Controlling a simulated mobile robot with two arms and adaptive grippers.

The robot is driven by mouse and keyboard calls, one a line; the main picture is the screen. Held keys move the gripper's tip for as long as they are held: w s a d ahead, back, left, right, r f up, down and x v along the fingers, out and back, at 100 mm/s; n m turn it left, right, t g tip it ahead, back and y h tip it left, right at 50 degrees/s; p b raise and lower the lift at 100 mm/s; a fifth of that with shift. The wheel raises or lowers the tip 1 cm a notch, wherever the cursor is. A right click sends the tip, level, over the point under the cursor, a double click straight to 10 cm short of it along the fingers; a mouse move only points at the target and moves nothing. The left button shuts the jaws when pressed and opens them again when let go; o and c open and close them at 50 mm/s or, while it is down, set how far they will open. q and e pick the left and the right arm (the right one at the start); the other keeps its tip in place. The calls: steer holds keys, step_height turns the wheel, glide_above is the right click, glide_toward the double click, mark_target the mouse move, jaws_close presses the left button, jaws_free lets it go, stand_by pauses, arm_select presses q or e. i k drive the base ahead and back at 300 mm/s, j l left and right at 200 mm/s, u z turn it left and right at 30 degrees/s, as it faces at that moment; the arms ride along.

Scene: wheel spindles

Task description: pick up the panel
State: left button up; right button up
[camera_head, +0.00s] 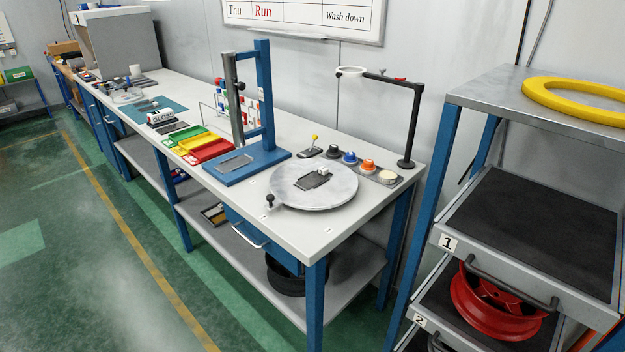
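Neither of my grippers shows in the head view. I cannot tell for sure which thing is the panel. A small dark flat rectangular piece (312,182) lies on the round grey disc (332,200) near the bench's front right end, with a small light piece (322,171) at its back edge. Nothing is seen holding either piece.
The long grey bench (292,240) runs to the back left. Red and yellow trays (208,151) sit left of the stand. A black post with a ring (416,110) stands behind the disc. At right, a shelf rack (480,100) carries a yellow ring (575,98) and a red wheel (490,315).

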mark_target(310, 181)
steer(key=i+j+z, duration=0.4)
steer(key=j, duration=0.25)
steer(key=i+j+z, duration=0.15)
steer(key=i+j, duration=0.15)
steer(key=i+j+z, duration=0.2)
steer(key=j, duration=0.25)
